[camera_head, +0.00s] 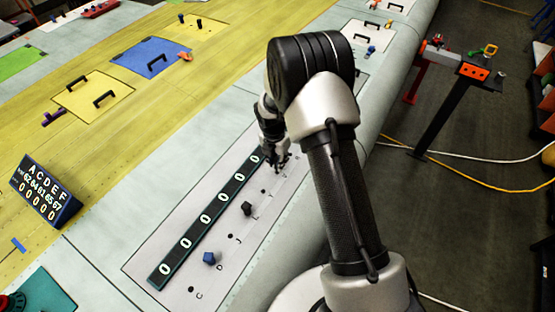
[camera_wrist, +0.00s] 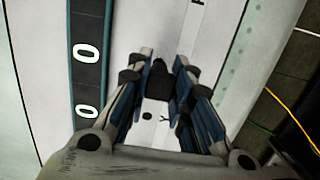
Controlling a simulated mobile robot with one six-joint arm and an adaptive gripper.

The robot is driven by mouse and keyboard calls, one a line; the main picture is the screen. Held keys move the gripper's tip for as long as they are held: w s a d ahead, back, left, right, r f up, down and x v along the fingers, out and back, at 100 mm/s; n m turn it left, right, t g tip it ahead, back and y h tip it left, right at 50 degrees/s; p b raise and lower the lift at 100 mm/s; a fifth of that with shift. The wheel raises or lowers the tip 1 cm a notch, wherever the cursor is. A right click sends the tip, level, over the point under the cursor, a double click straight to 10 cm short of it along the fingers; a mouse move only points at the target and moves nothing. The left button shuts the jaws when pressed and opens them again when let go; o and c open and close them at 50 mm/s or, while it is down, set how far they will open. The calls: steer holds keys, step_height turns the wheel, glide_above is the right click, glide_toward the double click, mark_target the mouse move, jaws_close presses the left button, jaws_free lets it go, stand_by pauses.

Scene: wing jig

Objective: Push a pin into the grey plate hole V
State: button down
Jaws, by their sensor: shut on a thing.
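The grey plate (camera_head: 150,262) lies on the wing skin, with a row of small dark holes and printed letters. My gripper (camera_head: 277,168) is low over the plate's far part. In the wrist view my gripper (camera_wrist: 162,58) is shut on a black pin (camera_wrist: 159,80), which sits between the fingertips. A dark hole (camera_wrist: 147,117) shows between the fingers, beside a printed letter that looks like Y or V. The pin's lower end is hidden, so I cannot tell whether it is in a hole or above the plate.
A scoreboard (camera_head: 45,190) stands at left. Yellow (camera_head: 85,105) and blue (camera_head: 140,62) panels lie farther back.

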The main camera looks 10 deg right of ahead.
steer(key=shift+f+b, duration=0.9)
steer(key=shift+f, duration=0.5)
steer(key=c, duration=1.3)
jaws_free()
steer(key=shift+c, duration=0.2)
steer(key=shift+r, duration=0.1)
step_height(320, 180, up, 12)
steer(key=s+a, duration=0.1)
